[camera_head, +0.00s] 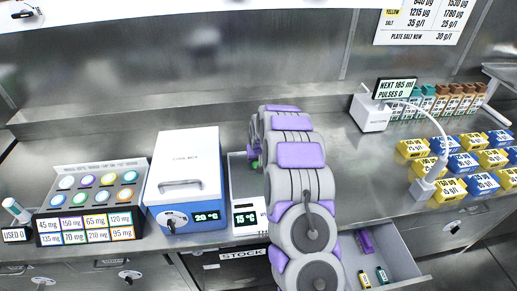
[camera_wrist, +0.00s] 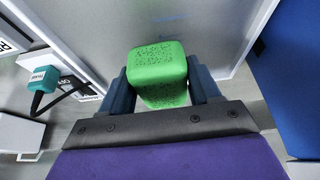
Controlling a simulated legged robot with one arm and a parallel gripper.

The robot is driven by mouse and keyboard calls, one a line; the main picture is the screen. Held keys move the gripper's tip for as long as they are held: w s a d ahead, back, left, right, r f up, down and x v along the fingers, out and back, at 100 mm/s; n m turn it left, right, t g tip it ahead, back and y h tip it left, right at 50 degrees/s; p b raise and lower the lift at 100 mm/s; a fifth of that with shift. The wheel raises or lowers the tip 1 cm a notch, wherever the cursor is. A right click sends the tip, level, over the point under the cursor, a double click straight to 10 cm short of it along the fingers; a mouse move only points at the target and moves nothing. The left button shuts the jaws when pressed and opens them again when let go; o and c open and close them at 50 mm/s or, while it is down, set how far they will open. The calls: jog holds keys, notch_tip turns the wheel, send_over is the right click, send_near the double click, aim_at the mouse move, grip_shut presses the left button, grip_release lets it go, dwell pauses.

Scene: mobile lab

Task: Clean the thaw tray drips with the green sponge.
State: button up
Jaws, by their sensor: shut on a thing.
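My gripper (camera_wrist: 158,80) is shut on the green sponge (camera_wrist: 158,62), a block with dark pores held between the two blue-grey fingers. In the wrist view the sponge is over the pale grey thaw tray (camera_wrist: 100,30); I cannot tell whether it touches the surface. A faint bluish mark (camera_wrist: 174,17) shows on the tray beyond the sponge. In the head view the thaw tray (camera_head: 238,180), with a 15 °C display, lies beside the cool box, and my arm covers much of it. Only a small bit of the green sponge (camera_head: 255,164) shows there.
The blue and white cool box (camera_head: 183,175) stands close left of the tray. A rack of round-capped items (camera_head: 95,195) is farther left. A dispenser (camera_head: 372,112) and yellow and blue blocks (camera_head: 455,165) are right. An open drawer (camera_head: 400,255) juts out below.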

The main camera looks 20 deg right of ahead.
jog(key=shift+w+a+r+p, duration=0.15)
jog(key=shift+r+p, duration=0.25)
jog(key=shift+r, duration=0.8)
jog(key=shift+d+r+p, duration=0.15)
jog(key=shift+r, duration=0.45)
jog(key=shift+d+r+p, duration=0.15)
jog(key=shift+r, duration=0.4)
jog(key=shift+a, duration=0.25)
jog(key=shift+d+b, duration=0.2)
jog(key=shift+b, duration=0.3)
